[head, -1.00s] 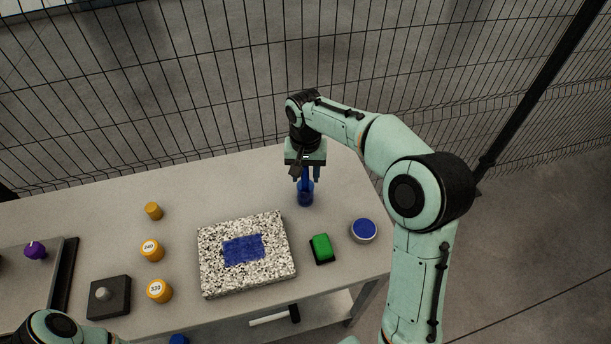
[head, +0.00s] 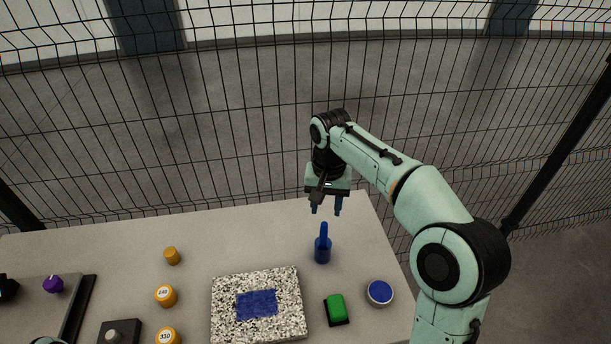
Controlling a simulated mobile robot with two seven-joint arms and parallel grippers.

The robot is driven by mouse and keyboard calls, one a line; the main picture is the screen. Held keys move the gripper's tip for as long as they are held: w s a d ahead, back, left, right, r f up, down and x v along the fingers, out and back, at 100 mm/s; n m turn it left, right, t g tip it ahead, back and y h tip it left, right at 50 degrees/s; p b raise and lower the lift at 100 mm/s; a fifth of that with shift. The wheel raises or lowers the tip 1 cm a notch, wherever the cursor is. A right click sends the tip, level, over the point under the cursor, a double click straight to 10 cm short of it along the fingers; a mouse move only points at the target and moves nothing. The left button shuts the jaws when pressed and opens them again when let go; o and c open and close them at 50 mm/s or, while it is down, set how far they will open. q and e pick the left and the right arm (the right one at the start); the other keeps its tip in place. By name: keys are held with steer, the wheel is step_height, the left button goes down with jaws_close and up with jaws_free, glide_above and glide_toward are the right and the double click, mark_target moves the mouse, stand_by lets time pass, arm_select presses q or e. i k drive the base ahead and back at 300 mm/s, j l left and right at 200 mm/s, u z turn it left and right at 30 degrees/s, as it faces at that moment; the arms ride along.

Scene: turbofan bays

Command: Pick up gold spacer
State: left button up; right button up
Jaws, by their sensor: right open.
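The gold spacer is most likely the small plain gold cylinder (head: 172,256) standing on the table left of the speckled block. Two larger gold-orange pieces with white numbered tops stand in front of it, one marked 240 (head: 166,295) and one marked 330 (head: 168,337). My right gripper (head: 326,208) is open and empty, fingers pointing down, above a blue bottle-shaped piece (head: 323,248) and apart from it. It is well to the right of the gold cylinder.
A speckled block with a blue patch (head: 284,286) lies mid-table. A green piece on a black base (head: 336,308) and a round blue-topped tin (head: 380,292) are to its right. A purple knob (head: 53,284) and dark block (head: 120,332) are left. Wire fence (head: 220,130) stands behind.

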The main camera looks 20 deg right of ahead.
mark_target(171, 253)
steer(key=k, duration=1)
